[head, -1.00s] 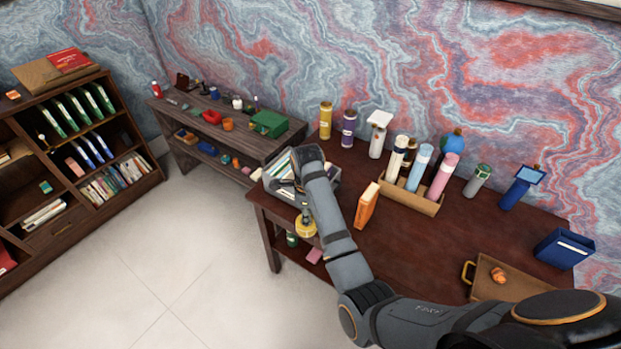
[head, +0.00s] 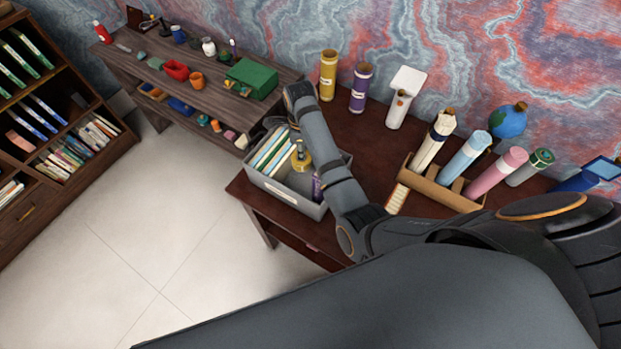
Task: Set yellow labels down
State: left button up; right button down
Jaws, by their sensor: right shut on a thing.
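The yellow labels (head: 301,160), a small round yellow thing, show inside the outline of a grey bin (head: 288,196) on the near left corner of the dark desk. My right gripper (head: 299,147) is shut on them from above, partly hidden by my own arm. I cannot tell whether they touch the bin's floor. Several upright books or folders (head: 270,150) fill the bin's left part. A purple thing (head: 317,186) stands at its right side, partly hidden by my arm. My left gripper is not in view.
A wooden rack (head: 446,194) with several rolled tubes stands right of my arm. A yellow tube (head: 327,75), a purple tube (head: 360,87) and a white scanner-like thing (head: 400,98) stand behind. A low cluttered bench (head: 215,85) is at the back left. The floor at left is clear.

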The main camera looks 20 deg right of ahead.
jog(key=shift+s+f, duration=0.1)
jog(key=shift+f, duration=0.4)
jog(key=p, duration=0.1)
send_over(304, 176)
notch_tip(304, 176, down, 6)
jog(key=shift+r, duration=0.1)
notch_tip(304, 176, down, 4)
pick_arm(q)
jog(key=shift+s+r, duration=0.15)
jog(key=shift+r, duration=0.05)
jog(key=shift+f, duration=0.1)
pick_arm(e)
jog(key=shift+f, duration=0.25)
jog(key=c, duration=1.3)
grip_release()
